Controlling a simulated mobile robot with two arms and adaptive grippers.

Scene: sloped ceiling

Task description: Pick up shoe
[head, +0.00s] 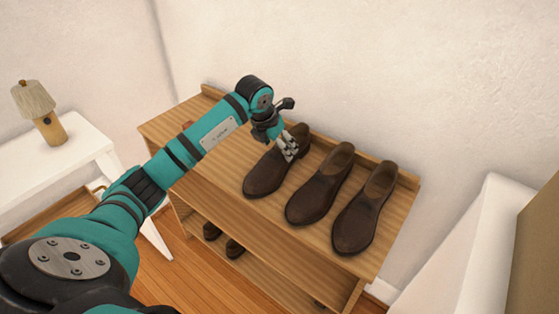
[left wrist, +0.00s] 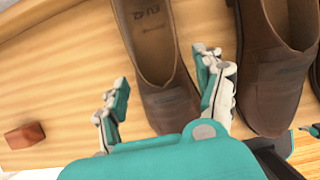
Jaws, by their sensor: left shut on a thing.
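Three dark brown shoes stand in a row on top of a wooden shoe rack (head: 215,180). My left gripper (head: 287,148) is at the heel end of the leftmost shoe (head: 264,179). The shoe appears to rest on the rack top. The middle shoe (head: 318,190) is close beside it, and it also shows in the left wrist view (left wrist: 268,85). My right gripper is not in view.
A small reddish-brown block (left wrist: 25,135) lies on the rack top. More dark shoes (head: 234,248) sit on a lower shelf. A white table (head: 50,160) with a lamp (head: 46,115) stands left, white furniture (head: 500,240) at right. A wall is behind the rack.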

